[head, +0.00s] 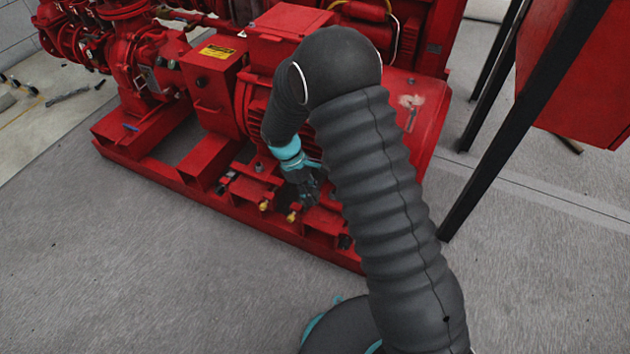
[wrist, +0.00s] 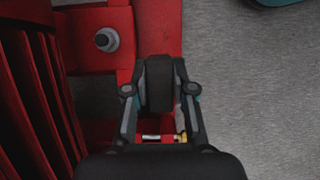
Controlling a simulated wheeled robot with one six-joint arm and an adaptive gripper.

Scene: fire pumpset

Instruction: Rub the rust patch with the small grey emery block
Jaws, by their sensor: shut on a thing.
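My gripper (head: 304,188) points down beside the lower front of the red pumpset, over its base frame. In the wrist view my gripper (wrist: 160,90) has its two fingers on either side of a dark grey block, which I take to be the emery block (wrist: 160,82). In the head view the block cannot be told apart from the dark fingers. A pale, brownish worn patch (head: 411,101) shows on the red housing to the right of my arm, well apart from my gripper; I cannot tell whether it is the rust patch. No clear rust shows under the gripper.
The red base frame (head: 240,215) carries brass-ended fittings (head: 292,216) close to my gripper. A grey bolt (wrist: 107,40) stands out from the red metal in the wrist view. A black post (head: 500,150) stands at the right. The grey floor (head: 120,270) in front is clear.

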